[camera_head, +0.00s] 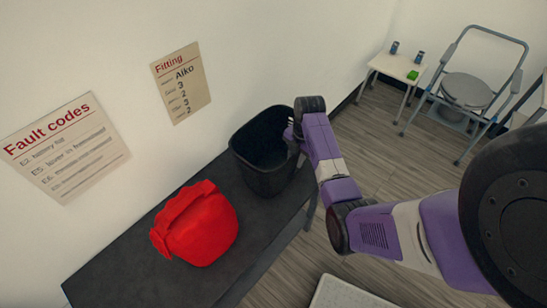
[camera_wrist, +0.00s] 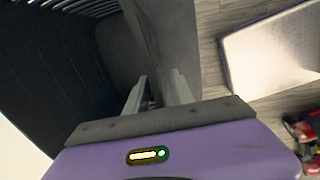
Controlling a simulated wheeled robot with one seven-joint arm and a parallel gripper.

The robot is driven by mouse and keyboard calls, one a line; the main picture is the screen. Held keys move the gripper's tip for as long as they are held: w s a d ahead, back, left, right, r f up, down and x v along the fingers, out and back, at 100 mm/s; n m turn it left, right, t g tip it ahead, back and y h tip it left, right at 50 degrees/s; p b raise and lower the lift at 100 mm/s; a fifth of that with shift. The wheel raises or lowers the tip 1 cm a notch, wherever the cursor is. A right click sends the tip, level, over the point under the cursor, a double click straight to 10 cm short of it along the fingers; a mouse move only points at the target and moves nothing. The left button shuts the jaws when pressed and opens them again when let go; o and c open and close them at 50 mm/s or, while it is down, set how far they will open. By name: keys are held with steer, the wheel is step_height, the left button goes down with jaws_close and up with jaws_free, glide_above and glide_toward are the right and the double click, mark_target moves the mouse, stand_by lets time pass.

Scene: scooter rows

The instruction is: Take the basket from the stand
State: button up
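A black basket (camera_head: 263,163) stands upright on the dark stand (camera_head: 140,262) against the wall, at the stand's far end. My gripper (camera_head: 296,136) is at the basket's right-hand rim, reaching down from above. In the wrist view the basket's slatted inner wall (camera_wrist: 45,60) fills the left side. My gripper (camera_wrist: 160,88) shows there with its two fingers apart, one on each side of the basket's rim. A gap shows beside the rim, so the fingers do not look closed on it. The fingertips are partly hidden.
A red bag-like object (camera_head: 203,228) sits on the stand left of the basket. A small white table (camera_head: 397,66) with cups and a green block stands at the back, beside a commode chair (camera_head: 466,92). A pale board (camera_head: 342,292) lies low in front. Two notices hang on the wall.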

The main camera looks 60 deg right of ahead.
steer(key=shift+f, duration=0.35)
jaws_close()
steer(key=shift+d+r, duration=0.1)
steer(key=shift+r, duration=0.05)
stand_by(1.0)
